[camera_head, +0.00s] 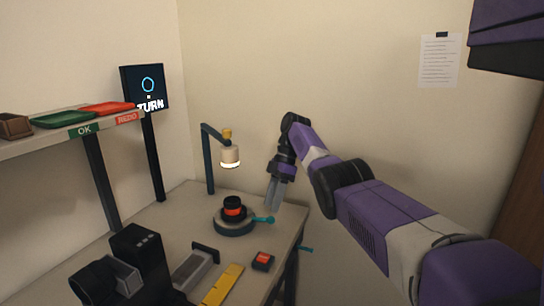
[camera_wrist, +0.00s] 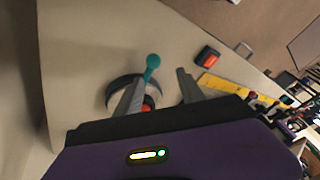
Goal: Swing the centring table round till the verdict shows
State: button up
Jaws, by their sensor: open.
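The centring table (camera_head: 234,224) is a round grey disc on the bench with a teal handle (camera_head: 263,219) pointing to the right. A black lens with an orange-red band (camera_head: 232,209) stands on its middle. The display (camera_head: 146,88) at the back left shows a blue ring and the word TURN. My gripper (camera_head: 273,207) is open and empty, above and beside the handle. In the wrist view the teal handle (camera_wrist: 152,66) lies ahead of the two fingers (camera_wrist: 160,82), nearer the left finger, which partly hides the disc (camera_wrist: 119,92). I cannot tell whether they touch.
A lamp (camera_head: 230,156) overhangs the centring table. A red-topped block (camera_head: 263,260), a yellow ruler (camera_head: 224,284) and a grey slide (camera_head: 192,268) lie in front. A shelf at left holds a green OK tray (camera_head: 66,119) and a red REDO tray (camera_head: 107,107).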

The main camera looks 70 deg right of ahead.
notch_tip(320, 180, up, 15)
jog(key=p, duration=1)
jog(key=shift+w, duration=0.1)
